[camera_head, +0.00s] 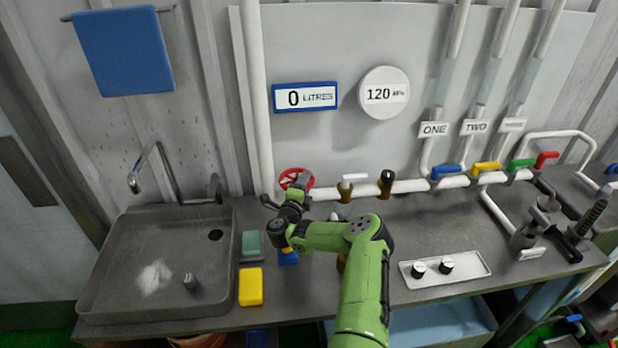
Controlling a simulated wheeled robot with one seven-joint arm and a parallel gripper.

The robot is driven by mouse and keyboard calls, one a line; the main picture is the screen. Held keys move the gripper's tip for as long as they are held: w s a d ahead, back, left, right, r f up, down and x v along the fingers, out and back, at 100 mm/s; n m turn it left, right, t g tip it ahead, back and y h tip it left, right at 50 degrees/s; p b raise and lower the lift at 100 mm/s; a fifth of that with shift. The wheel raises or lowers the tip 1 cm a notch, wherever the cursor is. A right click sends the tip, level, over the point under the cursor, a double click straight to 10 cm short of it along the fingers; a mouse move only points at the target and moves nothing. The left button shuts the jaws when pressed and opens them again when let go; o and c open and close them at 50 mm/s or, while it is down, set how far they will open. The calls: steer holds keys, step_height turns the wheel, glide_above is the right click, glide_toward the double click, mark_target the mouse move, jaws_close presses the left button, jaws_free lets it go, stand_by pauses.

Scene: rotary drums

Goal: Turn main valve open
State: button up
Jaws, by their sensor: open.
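A red round handwheel (296,178) sits low on the white pipe at the wall, left of the middle; it is probably the main valve, but its label cannot be read. My green arm reaches up from the bottom, and my gripper (284,203) is close in front of the red wheel, overlapping its lower part in the picture. The dark fingers are small and partly hidden; the jaws are open. I cannot tell whether they touch the wheel. A blue display (305,97) reads 0 litres, and a round gauge (384,93) reads 120.
A grey sink (110,260) with a tap fills the left. A yellow sponge (250,287) lies beside it. A white panel with two black knobs (445,286) lies on the counter. Blue (446,171), yellow, green and red valve handles line the pipes at right.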

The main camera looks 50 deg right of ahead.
steer(key=shift+a+r, duration=0.25)
steer(key=shift+a, duration=0.1)
steer(key=shift+d, duration=0.1)
jaws_close()
